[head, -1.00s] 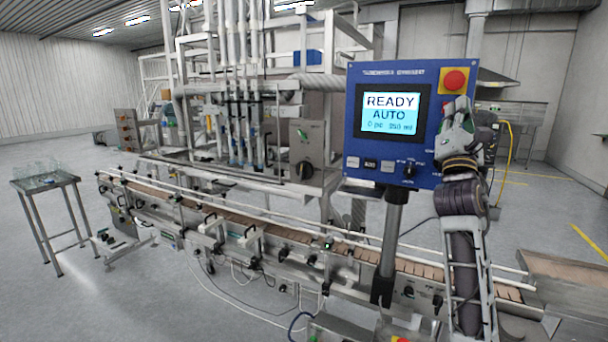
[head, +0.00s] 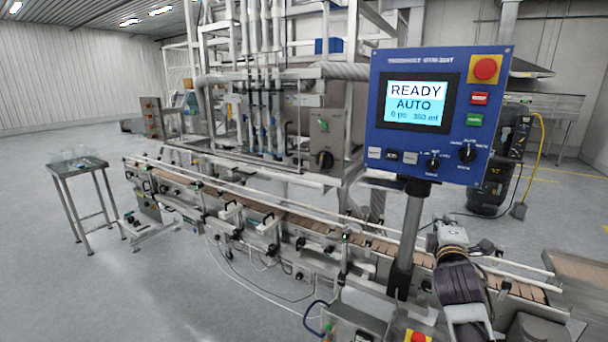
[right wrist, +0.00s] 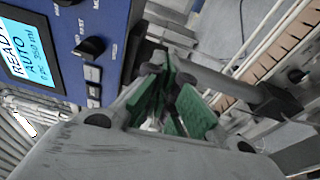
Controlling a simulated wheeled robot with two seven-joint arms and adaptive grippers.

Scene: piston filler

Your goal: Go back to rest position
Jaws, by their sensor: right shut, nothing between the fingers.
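My right gripper (head: 437,238) is low at the right in the head view, below the blue control panel (head: 480,60) and beside its post (head: 409,230). It is apart from the panel and holds nothing. In the right wrist view its green-padded fingers (right wrist: 168,98) are shut, with part of the panel (right wrist: 72,70) at upper left. The panel's screen (head: 418,102) reads READY AUTO. A red emergency button (head: 486,69), a red button (head: 480,98), a green button (head: 475,120) and knobs are unobstructed. My left gripper is not in view.
The conveyor (head: 300,222) with its rails runs across below the panel, close to my right arm. A yellow-and-red emergency button (head: 418,337) sits at the bottom edge. A small table (head: 80,168) with glassware stands at left. Open floor lies at lower left.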

